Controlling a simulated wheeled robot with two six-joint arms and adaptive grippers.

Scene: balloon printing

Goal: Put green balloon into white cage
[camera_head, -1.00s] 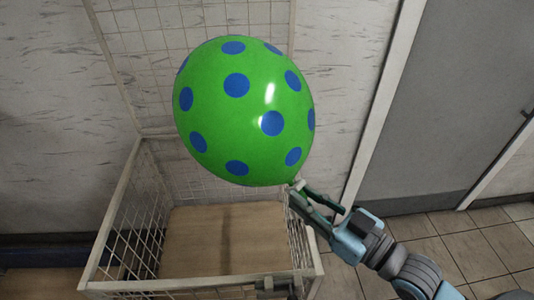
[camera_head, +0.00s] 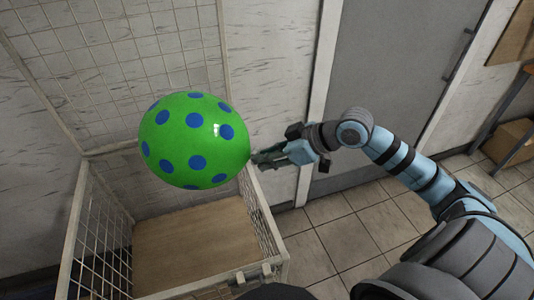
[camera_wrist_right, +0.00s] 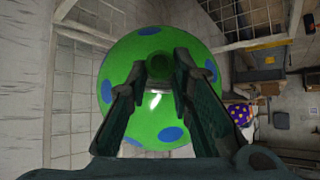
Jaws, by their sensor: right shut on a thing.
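The green balloon (camera_head: 190,148) with blue dots is above the open top of the white cage (camera_head: 283,262), toward its back. My right gripper (camera_head: 257,158) is shut on the balloon's knotted end, at the balloon's right side in the head view. In the right wrist view the balloon (camera_wrist_right: 158,60) fills the space beyond the fingers of the right gripper (camera_wrist_right: 160,82). The cage has wire mesh walls, a tall mesh back panel and a brown floor panel (camera_head: 195,245). My left gripper is not in view.
A grey door (camera_head: 385,75) stands right of the cage, with clear tiled floor (camera_head: 345,235) in front. A cardboard box (camera_head: 508,140) is at the far right. In the wrist view a purple balloon with yellow dots (camera_wrist_right: 240,115) shows at right.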

